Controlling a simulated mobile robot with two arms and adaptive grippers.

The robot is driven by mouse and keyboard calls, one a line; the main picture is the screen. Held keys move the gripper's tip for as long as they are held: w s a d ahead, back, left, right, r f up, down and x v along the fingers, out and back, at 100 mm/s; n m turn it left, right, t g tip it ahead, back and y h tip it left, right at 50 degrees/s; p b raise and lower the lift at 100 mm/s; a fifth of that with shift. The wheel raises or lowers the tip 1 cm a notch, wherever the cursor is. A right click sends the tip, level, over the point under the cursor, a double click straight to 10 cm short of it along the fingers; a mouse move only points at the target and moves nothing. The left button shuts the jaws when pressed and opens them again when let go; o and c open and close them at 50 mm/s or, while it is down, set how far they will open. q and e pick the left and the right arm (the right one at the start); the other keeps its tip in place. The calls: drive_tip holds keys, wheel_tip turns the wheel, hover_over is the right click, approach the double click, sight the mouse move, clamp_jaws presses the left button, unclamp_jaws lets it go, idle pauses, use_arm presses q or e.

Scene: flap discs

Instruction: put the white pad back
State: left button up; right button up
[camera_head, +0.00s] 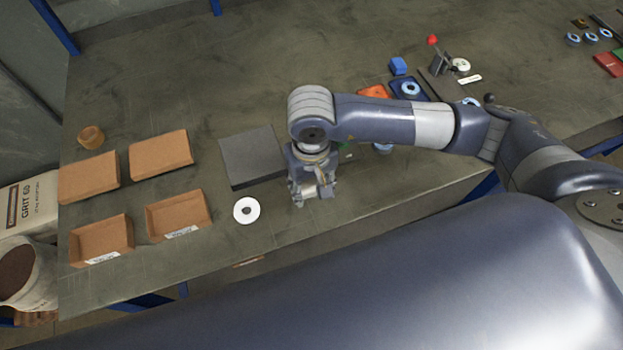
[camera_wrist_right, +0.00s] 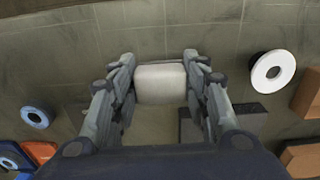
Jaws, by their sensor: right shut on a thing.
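My right gripper (camera_head: 313,194) points down over the front part of the table, just right of the dark grey plate. In the right wrist view, its two fingers (camera_wrist_right: 160,88) are shut on a white pad (camera_wrist_right: 161,84), gripped from both sides. In the head view the gripper mostly hides the pad. Whether the pad touches the table is hard to tell. My left gripper is not in view.
A white disc with a dark centre (camera_head: 246,210) lies left of the gripper. Behind it is the dark grey plate (camera_head: 250,158). Cardboard trays (camera_head: 178,214) stand at the left. Blue and orange items (camera_head: 373,91) lie to the right. The table's front edge is close.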

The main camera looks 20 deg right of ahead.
sight(312, 188)
drive_tip(key=shift+w+d, duration=0.2)
drive_tip(key=shift+w, duration=0.45)
drive_tip(key=shift+w+d+f+p, duration=0.1)
drive_tip(key=shift+w+f+p, duration=0.15)
drive_tip(key=shift+p, duration=0.3)
wheel_tip(312, 188, down, 3)
drive_tip(key=shift+p, duration=0.7)
drive_tip(key=shift+f, duration=0.1)
drive_tip(key=shift+f+b, duration=0.15)
drive_tip(key=shift+b, duration=0.15)
drive_tip(key=o, duration=1)
drive_tip(key=shift+o, duration=0.2)
